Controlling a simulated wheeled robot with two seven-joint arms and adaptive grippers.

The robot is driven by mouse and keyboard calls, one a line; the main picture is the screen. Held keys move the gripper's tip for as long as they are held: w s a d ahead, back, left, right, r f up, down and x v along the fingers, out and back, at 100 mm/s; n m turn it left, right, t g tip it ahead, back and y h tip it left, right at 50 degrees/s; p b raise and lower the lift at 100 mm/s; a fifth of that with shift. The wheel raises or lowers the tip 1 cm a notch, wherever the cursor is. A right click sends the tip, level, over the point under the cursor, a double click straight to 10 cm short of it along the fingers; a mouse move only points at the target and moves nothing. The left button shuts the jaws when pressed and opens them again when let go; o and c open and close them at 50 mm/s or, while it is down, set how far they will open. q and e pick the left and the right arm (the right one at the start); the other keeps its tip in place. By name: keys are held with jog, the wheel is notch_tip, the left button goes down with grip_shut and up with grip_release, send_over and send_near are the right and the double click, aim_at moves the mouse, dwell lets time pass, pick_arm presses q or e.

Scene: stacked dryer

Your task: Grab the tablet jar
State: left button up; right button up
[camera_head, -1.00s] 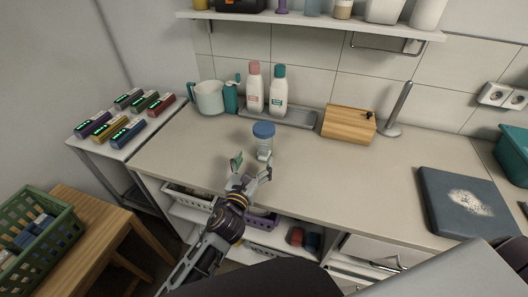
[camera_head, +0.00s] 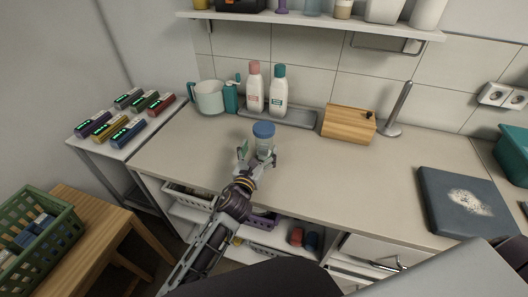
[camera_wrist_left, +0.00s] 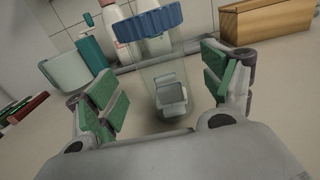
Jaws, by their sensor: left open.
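The tablet jar (camera_head: 263,141) is a clear jar with a blue lid, standing upright on the counter. My left gripper (camera_head: 257,158) is open, with its fingers reaching to either side of the jar's lower part. In the left wrist view the jar (camera_wrist_left: 160,60) stands between and beyond the green finger pads of my left gripper (camera_wrist_left: 165,95), slightly left of the middle. My right gripper is not in view.
Two white bottles (camera_head: 255,92) stand on a grey tray (camera_head: 300,119) behind the jar. A wooden box (camera_head: 348,124) stands at the right.

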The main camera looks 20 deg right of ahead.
aim_at(261, 146)
pick_arm(q)
jog(key=shift+w+d+r, duration=0.15)
jog(key=shift+w+d, duration=0.15)
jog(key=shift+w, duration=0.15)
jog(key=shift+x, duration=1.85)
jog(key=shift+w+d+r, duration=0.1)
jog(key=shift+w+d, duration=0.05)
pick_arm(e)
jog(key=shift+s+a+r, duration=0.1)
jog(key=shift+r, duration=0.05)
